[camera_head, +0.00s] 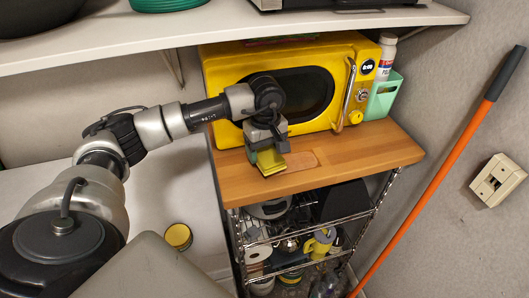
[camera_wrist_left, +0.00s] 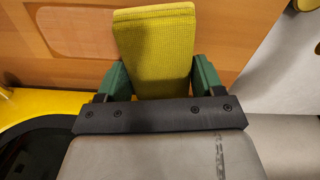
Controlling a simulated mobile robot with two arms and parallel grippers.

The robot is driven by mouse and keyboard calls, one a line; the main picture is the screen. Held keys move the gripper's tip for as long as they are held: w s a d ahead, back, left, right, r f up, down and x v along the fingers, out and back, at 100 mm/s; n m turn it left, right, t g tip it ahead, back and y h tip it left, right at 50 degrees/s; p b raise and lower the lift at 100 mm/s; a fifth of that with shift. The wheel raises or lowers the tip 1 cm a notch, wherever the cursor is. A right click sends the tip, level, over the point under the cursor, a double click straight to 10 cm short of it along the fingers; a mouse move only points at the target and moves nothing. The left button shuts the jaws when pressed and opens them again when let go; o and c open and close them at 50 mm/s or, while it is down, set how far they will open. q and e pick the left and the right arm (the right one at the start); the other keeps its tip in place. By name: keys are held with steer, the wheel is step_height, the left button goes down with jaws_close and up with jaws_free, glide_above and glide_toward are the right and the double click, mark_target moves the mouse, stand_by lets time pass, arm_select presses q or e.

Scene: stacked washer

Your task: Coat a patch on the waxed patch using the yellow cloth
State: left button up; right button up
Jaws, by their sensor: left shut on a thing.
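The yellow cloth (camera_head: 270,161) is held in my left gripper (camera_head: 265,152), above the wooden top of the cart. In the left wrist view the cloth (camera_wrist_left: 155,50) stands out between the green fingers of the gripper (camera_wrist_left: 157,80), which is shut on it. In the left wrist view the patch (camera_wrist_left: 78,32) lies left of the cloth. I cannot tell whether the cloth touches the wood. My right gripper is not in view.
A yellow microwave (camera_head: 225,80) stands at the back of the wooden top (camera_head: 350,150), with a mint-green bin (camera_head: 382,97) and a white bottle (camera_head: 386,55) at its right. A shelf (camera_head: 120,40) hangs above. An orange pole (camera_head: 430,190) leans at the right.

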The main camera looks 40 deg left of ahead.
arm_select(q)
steer(key=shift+w+d+r+p, duration=0.1)
steer(key=shift+r+p, duration=0.1)
steer(key=shift+r, duration=0.3)
steer(key=shift+w+d+r+p, duration=0.1)
steer(key=shift+r+p, duration=0.1)
steer(key=shift+r, duration=0.3)
steer(key=shift+s+a+r+p, duration=0.1)
steer(key=shift+r+p, duration=0.2)
steer(key=shift+r, duration=0.25)
steer(key=shift+s+a+r+p, duration=0.1)
steer(key=shift+r+p, duration=0.2)
steer(key=shift+r, duration=0.25)
steer(key=shift+w+r, duration=0.1)
steer(key=shift+r, duration=0.35)
steer(key=shift+d+f, duration=0.1)
